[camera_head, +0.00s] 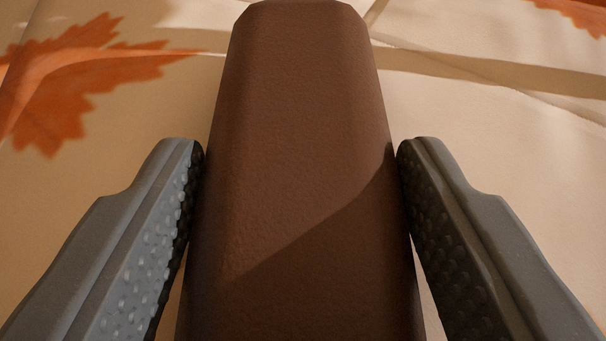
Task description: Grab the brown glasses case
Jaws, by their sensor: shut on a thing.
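The brown glasses case (300,130) fills the middle of the view. It is long, with bevelled edges and a finely textured surface, and its near end runs out of the bottom of the picture. My gripper (301,165) is shut on the case, with one grey finger against its left side and the other against its right side. The fingertips touch the case about halfway along its visible length. A shadow lies across the lower right part of the case. The underside of the case is hidden.
A cream cloth surface (500,150) with orange leaf prints (80,85) spreads behind and around the case. Shadow bands cross it at the top right. No other objects stand near the case in this view.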

